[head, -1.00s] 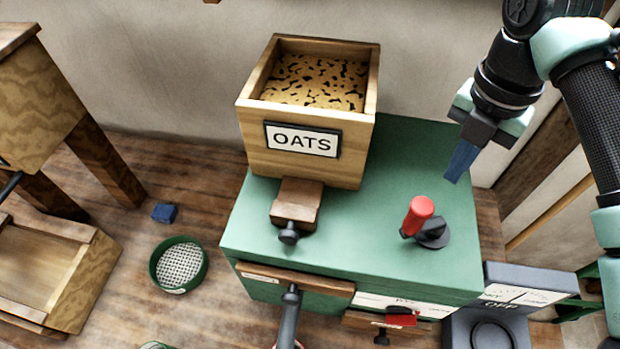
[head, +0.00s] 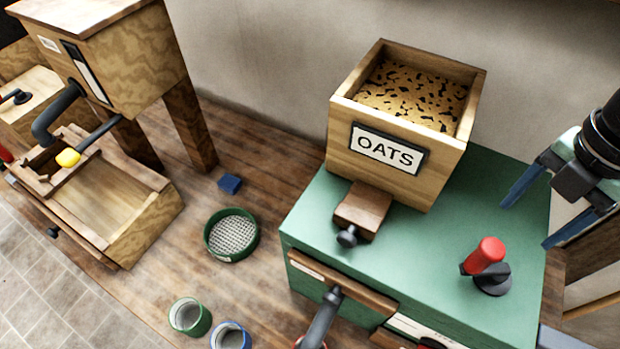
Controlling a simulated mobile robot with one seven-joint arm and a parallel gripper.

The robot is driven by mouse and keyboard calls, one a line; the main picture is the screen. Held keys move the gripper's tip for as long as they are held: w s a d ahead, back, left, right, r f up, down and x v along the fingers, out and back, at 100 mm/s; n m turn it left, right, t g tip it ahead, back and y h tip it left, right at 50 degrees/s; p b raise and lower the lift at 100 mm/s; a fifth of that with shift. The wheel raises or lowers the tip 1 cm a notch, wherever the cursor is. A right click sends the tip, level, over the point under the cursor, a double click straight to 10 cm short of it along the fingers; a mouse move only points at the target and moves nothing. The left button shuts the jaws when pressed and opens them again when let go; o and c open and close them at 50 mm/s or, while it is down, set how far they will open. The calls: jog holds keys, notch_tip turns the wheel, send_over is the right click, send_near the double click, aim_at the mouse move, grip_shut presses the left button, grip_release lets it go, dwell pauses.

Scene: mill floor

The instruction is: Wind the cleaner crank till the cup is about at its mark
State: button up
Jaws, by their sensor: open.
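A red-gripped crank (head: 487,254) with a black base stands on top of the green machine (head: 410,245). The green machine carries a wooden hopper (head: 375,170) labelled OATS. My gripper (head: 526,225) is open and empty, above the right side of the green top and up and right of the crank, apart from it. A green cup (head: 190,317) and a blue-rimmed cup (head: 230,337) stand on the wooden surface. No label names the cleaner, and I see no cup mark.
A wooden machine (head: 120,60) with a black arm and yellow knob (head: 68,158) stands at left, over a wooden tray (head: 150,235). A green-rimmed sieve (head: 231,235) and a blue block (head: 230,184) lie between the machines. A wooden slide (head: 364,208) sits below the hopper.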

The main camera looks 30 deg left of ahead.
notch_tip(320, 180, up, 9)
jog(key=p, duration=0.8)
dwell(0.5)
